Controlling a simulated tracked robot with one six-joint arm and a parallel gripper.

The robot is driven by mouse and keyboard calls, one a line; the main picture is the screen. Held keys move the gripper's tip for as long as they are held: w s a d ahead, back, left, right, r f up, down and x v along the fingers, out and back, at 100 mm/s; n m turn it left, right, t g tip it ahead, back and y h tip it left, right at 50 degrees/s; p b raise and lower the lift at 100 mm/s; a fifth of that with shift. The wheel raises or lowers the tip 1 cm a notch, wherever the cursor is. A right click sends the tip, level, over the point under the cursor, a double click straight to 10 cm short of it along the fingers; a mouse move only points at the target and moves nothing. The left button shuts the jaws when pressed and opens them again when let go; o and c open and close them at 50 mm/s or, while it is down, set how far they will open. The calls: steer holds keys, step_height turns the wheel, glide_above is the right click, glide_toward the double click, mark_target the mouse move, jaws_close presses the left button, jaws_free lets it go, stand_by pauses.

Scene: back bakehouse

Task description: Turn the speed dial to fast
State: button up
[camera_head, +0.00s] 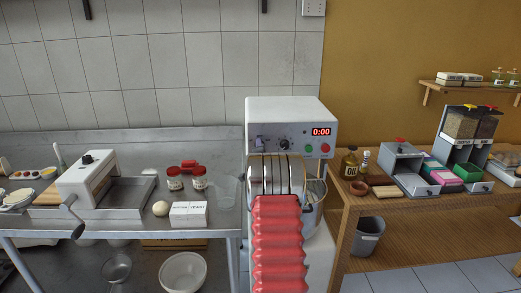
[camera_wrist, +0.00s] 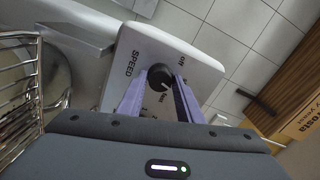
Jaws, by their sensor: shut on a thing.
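The mixer (camera_head: 290,108) is a white machine with a control face. Its speed dial (camera_head: 284,143) is a small black knob on that face, left of the red 0:00 display. In the wrist view the dial (camera_wrist: 158,74) is a round black knob with a white pointer mark, beside the printed word SPEED. The mark points toward the lower right of that picture; the small lettering around the dial is too blurred to read surely. My gripper (camera_wrist: 158,90) has its two purple fingers on either side of the dial, shut on it.
A green button (camera_head: 309,149) and a red button (camera_head: 325,148) sit right of the dial. A wire guard (camera_wrist: 20,90) is at the left of the wrist view. A steel bench (camera_head: 130,225) stands left, a wooden table (camera_head: 400,203) right.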

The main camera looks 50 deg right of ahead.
steer(key=m, duration=0.9)
steer(key=shift+f, duration=0.35)
steer(key=shift+s, duration=0.1)
steer(key=o, duration=0.9)
steer(key=shift+o, duration=0.2)
steer(key=shift+r, duration=0.1)
steer(key=v, duration=1.3)
steer(key=shift+s+a, duration=0.2)
steer(key=shift+a, duration=0.05)
